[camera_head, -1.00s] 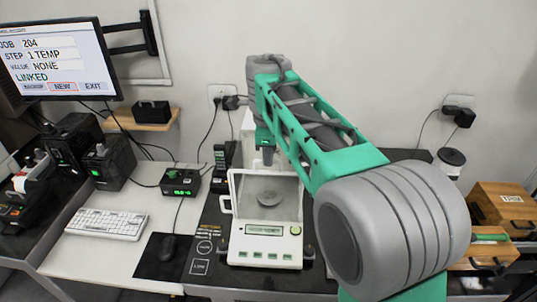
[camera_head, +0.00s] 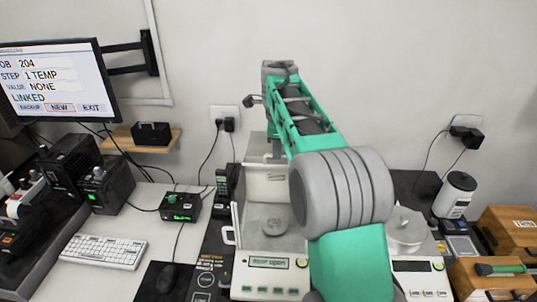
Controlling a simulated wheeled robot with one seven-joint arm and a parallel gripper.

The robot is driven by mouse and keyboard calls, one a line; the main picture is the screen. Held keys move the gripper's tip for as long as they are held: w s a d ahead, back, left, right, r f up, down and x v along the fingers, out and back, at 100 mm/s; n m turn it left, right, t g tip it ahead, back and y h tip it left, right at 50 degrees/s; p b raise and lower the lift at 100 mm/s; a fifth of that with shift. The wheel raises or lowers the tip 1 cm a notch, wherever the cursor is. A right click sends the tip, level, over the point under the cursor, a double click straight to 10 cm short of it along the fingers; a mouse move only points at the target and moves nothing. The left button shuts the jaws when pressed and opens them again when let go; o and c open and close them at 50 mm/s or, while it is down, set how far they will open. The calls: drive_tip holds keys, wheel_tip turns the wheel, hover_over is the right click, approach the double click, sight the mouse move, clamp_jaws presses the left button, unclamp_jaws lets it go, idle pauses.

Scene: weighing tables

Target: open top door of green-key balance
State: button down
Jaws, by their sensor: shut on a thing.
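The white balance (camera_head: 271,284) with a round green key (camera_head: 302,262) stands in the middle of the table. Its glass draft shield encloses a round pan (camera_head: 273,226). A white handle (camera_head: 228,235) sticks out at the shield's left side. My gripper (camera_head: 274,157) points down at the back top edge of this shield. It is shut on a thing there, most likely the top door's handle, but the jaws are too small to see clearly. I cannot tell how far the top door is open. My arm hides the shield's right part.
A second balance (camera_head: 413,280) with a covered pan (camera_head: 404,232) stands at the right, partly behind my arm. Wooden boxes (camera_head: 508,235) stand far right.

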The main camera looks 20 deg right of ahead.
drive_tip(key=shift+w+d, duration=0.3)
drive_tip(key=shift+w, duration=0.25)
drive_tip(key=c, duration=1.7)
unclamp_jaws()
drive_tip(key=shift+o, duration=1)
drive_tip(key=shift+a, duration=0.1)
wheel_tip(320, 180, up, 8)
drive_tip(key=s+p, duration=0.1)
drive_tip(key=shift+s+a+f+p, duration=0.15)
drive_tip(key=shift+s+a+p, duration=0.1)
drive_tip(key=shift+a+p, duration=0.1)
